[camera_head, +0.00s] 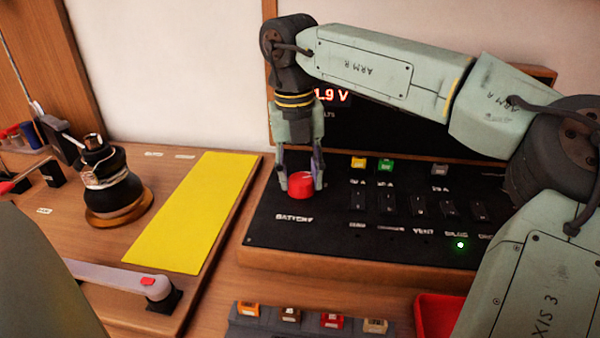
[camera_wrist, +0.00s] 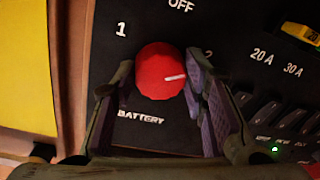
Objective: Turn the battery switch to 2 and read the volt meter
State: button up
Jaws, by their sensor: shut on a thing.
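The battery switch is a red faceted knob (camera_head: 301,185) on the black panel, above the word BATTERY. My gripper (camera_head: 302,178) points down with its fingers shut on the knob from both sides. In the wrist view the knob (camera_wrist: 155,70) has a white pointer line aimed right, slightly below the direction of the 2. OFF and 1 are clear there; the 2 (camera_wrist: 208,52) is partly covered by my right finger. The volt meter (camera_head: 331,96) behind my gripper shows glowing characters ending in "1.9 V"; anything further left is hidden by my wrist.
Rocker switches (camera_head: 418,206) and yellow and green fuses (camera_head: 386,165) line the panel right of the knob; one green light glows. A yellow mat (camera_head: 195,210), a winch (camera_head: 115,185) with rope and a handle lie left. A row of fuses (camera_head: 290,313) and a red tray (camera_head: 436,312) stand in front.

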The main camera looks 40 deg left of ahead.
aim_at(298, 178)
jog(key=o, duration=1.2)
jog(key=shift+c, duration=0.2)
jog(key=r, duration=0.7)
jog(key=shift+s+a+r, duration=0.1)
jog(key=shift+s+r, duration=0.1)
jog(key=shift+r, duration=0.05)
